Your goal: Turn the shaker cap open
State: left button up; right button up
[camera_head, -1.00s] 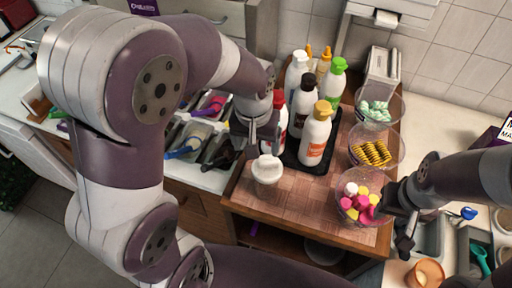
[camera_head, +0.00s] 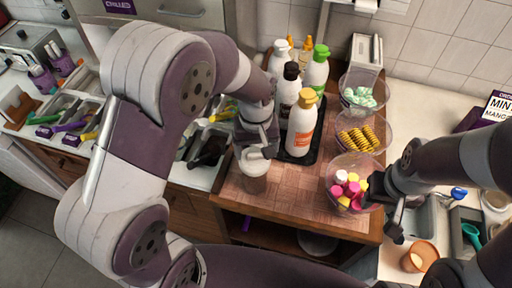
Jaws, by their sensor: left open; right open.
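The shaker (camera_head: 255,178) stands upright near the front left of the wooden counter top. It has a whitish cap and a brownish, see-through body. My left gripper (camera_head: 257,151) is open, pointing down right at the cap and hiding part of it. I cannot tell whether the fingers touch the cap, or how far the cap is turned. My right gripper (camera_head: 379,203) is open beside the bowl of pink, yellow and white pieces (camera_head: 338,208), at the right edge of the counter top.
A black tray (camera_head: 297,158) with several sauce bottles (camera_head: 303,125) stands just behind the shaker. Bowls with yellow-brown pieces (camera_head: 388,136) and pale green pieces (camera_head: 378,96) line the right side. An orange cup (camera_head: 425,255) stands at lower right. The wood's front middle is clear.

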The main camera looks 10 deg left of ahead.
pick_arm(q)
jog(key=shift+f, duration=0.2)
jog(key=c, duration=1.1)
jog(key=shift+o, duration=0.2)
jog(key=shift+n, duration=0.3)
jog(key=n+p, duration=0.1)
jog(key=n, duration=0.3)
jog(key=shift+r+n+p, duration=0.1)
jog(key=shift+n+p, duration=0.2)
jog(key=shift+p, duration=0.05)
jog(key=n+p, duration=0.1)
jog(key=n, duration=0.2)
jog(key=shift+w+n, duration=0.1)
jog(key=shift+n, duration=0.2)
jog(key=n, duration=0.3)
jog(key=shift+a, duration=0.1)
